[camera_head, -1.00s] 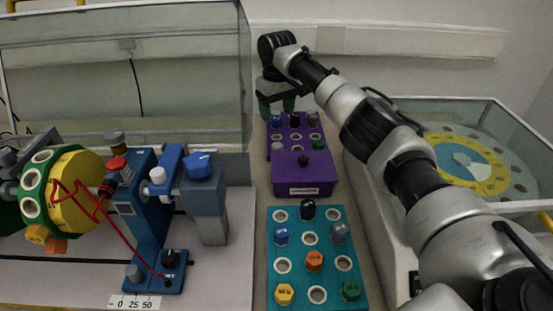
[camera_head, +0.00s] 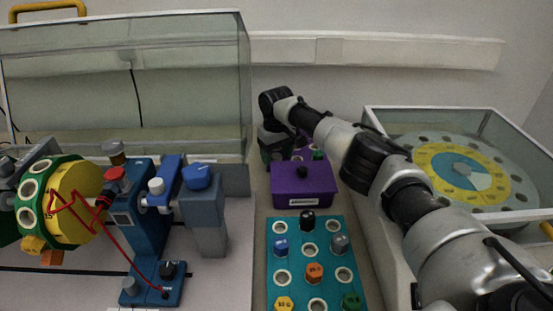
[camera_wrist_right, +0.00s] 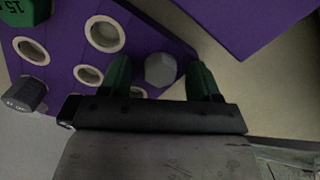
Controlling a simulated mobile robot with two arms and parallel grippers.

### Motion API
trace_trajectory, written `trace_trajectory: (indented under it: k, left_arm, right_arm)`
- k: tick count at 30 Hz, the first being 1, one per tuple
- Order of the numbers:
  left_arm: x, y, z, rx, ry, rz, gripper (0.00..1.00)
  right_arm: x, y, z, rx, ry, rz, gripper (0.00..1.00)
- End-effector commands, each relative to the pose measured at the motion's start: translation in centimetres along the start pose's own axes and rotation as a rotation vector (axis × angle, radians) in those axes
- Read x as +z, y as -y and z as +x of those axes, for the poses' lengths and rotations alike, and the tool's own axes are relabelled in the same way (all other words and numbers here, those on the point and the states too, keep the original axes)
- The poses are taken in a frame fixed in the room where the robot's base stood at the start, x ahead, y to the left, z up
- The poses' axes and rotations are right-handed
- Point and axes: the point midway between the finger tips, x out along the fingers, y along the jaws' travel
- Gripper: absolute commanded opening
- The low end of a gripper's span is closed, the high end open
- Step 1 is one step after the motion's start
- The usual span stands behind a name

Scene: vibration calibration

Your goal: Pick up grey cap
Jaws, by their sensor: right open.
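A light grey hexagonal cap (camera_wrist_right: 160,69) sits on the purple board (camera_wrist_right: 150,40) near its edge, beside several white-rimmed holes. My right gripper (camera_wrist_right: 161,79) is open, with one green finger on each side of the cap; whether they touch it I cannot tell. In the head view my right gripper (camera_head: 273,153) is over the left part of the purple board and hides this cap. Another grey cap (camera_head: 341,243) stands on the teal board (camera_head: 325,258). My left gripper is not in view.
A purple box (camera_head: 303,188) is in front of the purple board. A dark cap (camera_wrist_right: 25,94) and a green cap (camera_wrist_right: 25,10) stand on that board. A glass case (camera_head: 125,85) is at left and a glass-walled box with a yellow disc (camera_head: 440,165) at right.

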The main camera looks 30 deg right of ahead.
Motion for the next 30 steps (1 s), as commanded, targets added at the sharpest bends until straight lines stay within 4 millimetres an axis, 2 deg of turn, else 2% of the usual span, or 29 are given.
trace_trajectory:
  k: [4,12,15,25,30]
  left_arm:
    - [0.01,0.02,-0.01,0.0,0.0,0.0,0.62]
    - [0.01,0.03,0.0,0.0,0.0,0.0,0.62]
    - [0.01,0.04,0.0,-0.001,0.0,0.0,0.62]
    - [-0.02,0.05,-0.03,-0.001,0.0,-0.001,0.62]
    - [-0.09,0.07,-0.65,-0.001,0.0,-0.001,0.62]
  right_arm:
    - [-0.01,0.02,-0.02,0.0,0.0,0.0,0.63]
    - [-0.01,0.02,-0.05,0.0,0.0,-0.001,0.21]
    - [-0.01,0.02,-0.05,0.0,0.0,-0.001,0.09]
    - [-0.01,0.02,-0.09,0.0,0.0,0.0,0.08]
    - [-0.02,0.03,-0.63,-0.001,0.0,0.0,0.08]
